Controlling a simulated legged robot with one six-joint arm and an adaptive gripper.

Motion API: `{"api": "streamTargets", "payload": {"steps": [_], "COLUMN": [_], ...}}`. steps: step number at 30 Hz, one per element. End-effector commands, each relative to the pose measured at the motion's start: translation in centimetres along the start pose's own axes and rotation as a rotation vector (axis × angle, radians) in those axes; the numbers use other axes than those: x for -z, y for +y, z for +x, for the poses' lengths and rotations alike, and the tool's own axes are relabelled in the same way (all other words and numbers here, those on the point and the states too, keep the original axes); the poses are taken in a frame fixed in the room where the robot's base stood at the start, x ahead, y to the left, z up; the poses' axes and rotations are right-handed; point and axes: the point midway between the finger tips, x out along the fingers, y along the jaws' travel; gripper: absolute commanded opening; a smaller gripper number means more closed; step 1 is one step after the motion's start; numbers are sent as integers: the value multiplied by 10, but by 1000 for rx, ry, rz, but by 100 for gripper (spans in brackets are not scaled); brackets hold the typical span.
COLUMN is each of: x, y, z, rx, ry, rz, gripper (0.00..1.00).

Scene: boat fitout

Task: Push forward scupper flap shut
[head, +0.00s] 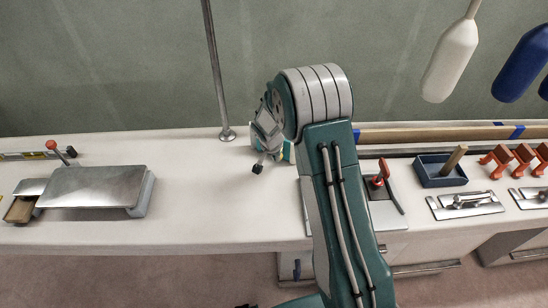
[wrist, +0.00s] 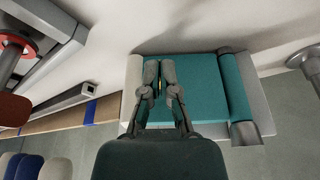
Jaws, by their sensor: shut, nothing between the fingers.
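In the wrist view a teal panel (wrist: 202,88) sits in a pale grey housing (wrist: 255,100), with a rolled teal edge at its right side. It looks like the scupper flap, but I cannot tell which one it is or how far it stands open. My gripper (wrist: 160,66) is shut and empty, its fingertips over the panel's left part. I cannot tell whether they touch it. In the head view my gripper (head: 258,168) points down at the white bench; the housing (head: 287,151) is mostly hidden behind my arm.
A metal-topped box (head: 95,187) stands on the left of the bench. A metal post (head: 217,75) rises behind my gripper. To the right are a red-handled lever (head: 381,172), a blue tray (head: 432,180) and orange clips (head: 522,158). Fenders (head: 452,60) hang above.

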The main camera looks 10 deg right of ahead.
Motion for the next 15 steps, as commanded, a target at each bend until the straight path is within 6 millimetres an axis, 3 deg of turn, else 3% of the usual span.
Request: {"api": "streamTargets", "payload": {"steps": [15], "x": [26], "y": [14], "z": [8], "rx": [53], "ry": [2], "rz": [-170], "gripper": [0]}}
